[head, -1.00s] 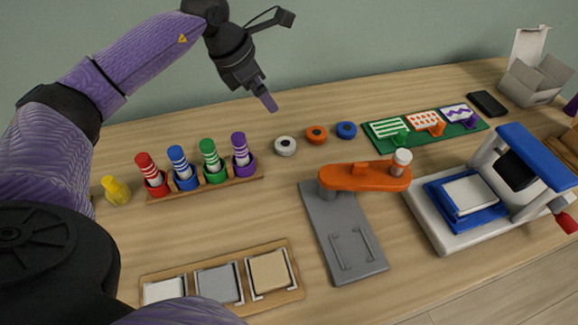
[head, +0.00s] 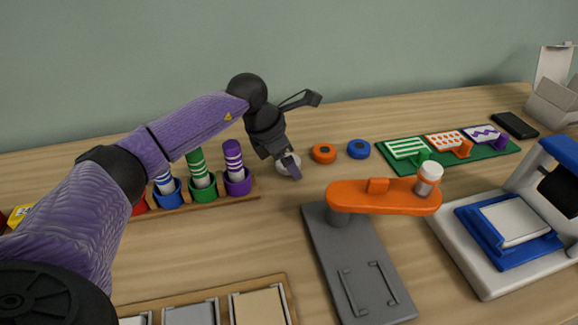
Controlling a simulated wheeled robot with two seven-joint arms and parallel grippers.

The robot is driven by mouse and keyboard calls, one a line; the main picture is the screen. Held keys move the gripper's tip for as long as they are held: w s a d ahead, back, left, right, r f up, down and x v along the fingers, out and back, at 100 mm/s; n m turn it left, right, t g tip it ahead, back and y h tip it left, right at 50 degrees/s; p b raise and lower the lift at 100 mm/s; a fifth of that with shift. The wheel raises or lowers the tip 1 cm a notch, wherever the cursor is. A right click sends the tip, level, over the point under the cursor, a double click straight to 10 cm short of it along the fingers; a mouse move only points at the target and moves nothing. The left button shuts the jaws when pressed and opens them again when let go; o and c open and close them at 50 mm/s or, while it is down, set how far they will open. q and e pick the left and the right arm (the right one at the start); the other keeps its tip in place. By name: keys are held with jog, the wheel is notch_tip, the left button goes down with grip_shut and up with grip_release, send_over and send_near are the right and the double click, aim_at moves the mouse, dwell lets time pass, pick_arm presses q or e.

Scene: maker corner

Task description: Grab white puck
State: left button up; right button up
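The white puck (head: 283,168) lies on the wooden table, to the left of the orange puck (head: 324,153) and the blue puck (head: 359,149). My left gripper (head: 291,168) is down at the white puck, with a finger in front of it that hides part of it. Whether the fingers are open or closed on the puck does not show. My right gripper is not in the head view.
A rack of striped markers (head: 236,168) stands close left of my gripper. A grey stand with an orange arm (head: 385,196) is at front right. A green board with patterned cards (head: 480,154) lies behind it. A blue and white press (head: 490,280) stands at right.

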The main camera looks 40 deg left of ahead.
pick_arm(q)
jog(key=c, duration=1.1)
